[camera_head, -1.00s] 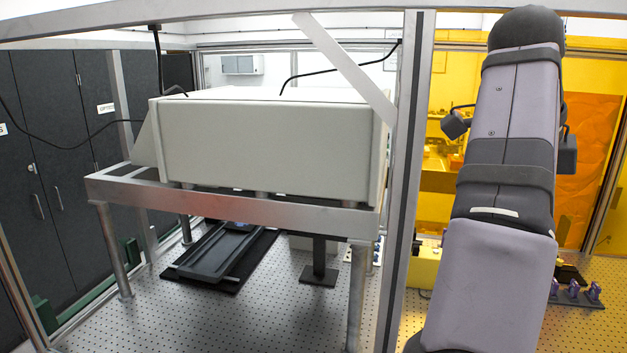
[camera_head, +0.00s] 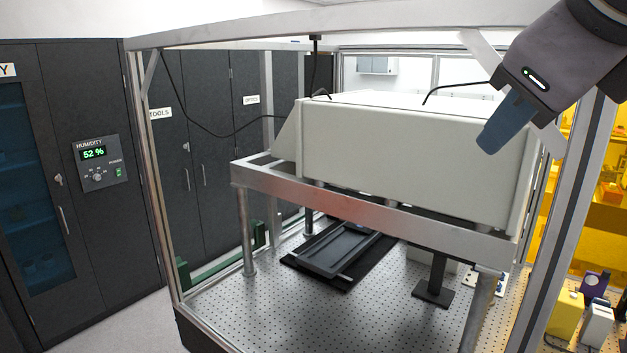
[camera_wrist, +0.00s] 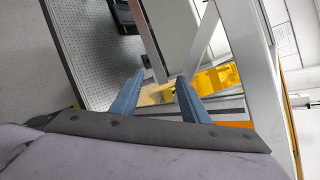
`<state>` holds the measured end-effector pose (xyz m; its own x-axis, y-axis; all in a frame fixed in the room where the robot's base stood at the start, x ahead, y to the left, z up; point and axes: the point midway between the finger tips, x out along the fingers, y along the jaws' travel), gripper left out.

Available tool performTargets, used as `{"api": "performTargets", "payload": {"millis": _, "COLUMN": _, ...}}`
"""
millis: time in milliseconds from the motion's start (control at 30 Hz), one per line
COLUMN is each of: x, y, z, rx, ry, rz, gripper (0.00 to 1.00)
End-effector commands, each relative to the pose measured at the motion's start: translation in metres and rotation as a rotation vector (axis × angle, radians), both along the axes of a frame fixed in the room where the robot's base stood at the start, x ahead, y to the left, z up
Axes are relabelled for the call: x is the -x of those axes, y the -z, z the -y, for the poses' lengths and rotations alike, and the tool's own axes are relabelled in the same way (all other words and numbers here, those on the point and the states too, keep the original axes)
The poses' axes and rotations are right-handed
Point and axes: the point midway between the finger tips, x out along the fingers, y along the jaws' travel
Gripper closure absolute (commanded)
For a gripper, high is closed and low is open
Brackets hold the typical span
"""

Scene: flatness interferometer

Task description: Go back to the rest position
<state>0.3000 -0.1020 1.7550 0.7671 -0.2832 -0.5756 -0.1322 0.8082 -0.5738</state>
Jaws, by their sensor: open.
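My gripper (camera_wrist: 157,95) is open and empty in the wrist view, its two blue fingers apart. In the head view my gripper (camera_head: 492,143) is at the upper right, its blue finger pointing down and left in front of the big white interferometer housing (camera_head: 400,155). The housing rests on a grey metal stand (camera_head: 330,200). From the head view I cannot tell how far my gripper is from the housing.
A metal frame (camera_head: 165,190) surrounds the perforated optical table (camera_head: 330,315). A black tray (camera_head: 340,252) lies under the stand. Dark cabinets (camera_head: 200,130) and a humidity panel (camera_head: 100,165) are at the left. Yellow panels (camera_head: 603,235) stand at the right.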

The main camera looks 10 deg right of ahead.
Motion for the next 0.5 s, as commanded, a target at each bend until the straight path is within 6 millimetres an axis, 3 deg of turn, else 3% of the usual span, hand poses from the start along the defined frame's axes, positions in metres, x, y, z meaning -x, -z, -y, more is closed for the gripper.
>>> {"api": "performTargets", "payload": {"millis": 133, "x": -0.037, "y": 0.008, "z": -0.069, "rx": -0.091, "ry": -0.291, "rz": 0.000, "gripper": 0.59}}
{"api": "performTargets", "payload": {"millis": 400, "x": -0.056, "y": 0.020, "z": -0.181, "rx": -0.245, "ry": -0.702, "rz": -0.029, "gripper": 0.59}}
{"api": "performTargets", "payload": {"millis": 500, "x": -0.075, "y": 0.045, "z": -0.188, "rx": -0.220, "ry": -0.774, "rz": -0.061, "gripper": 0.59}}
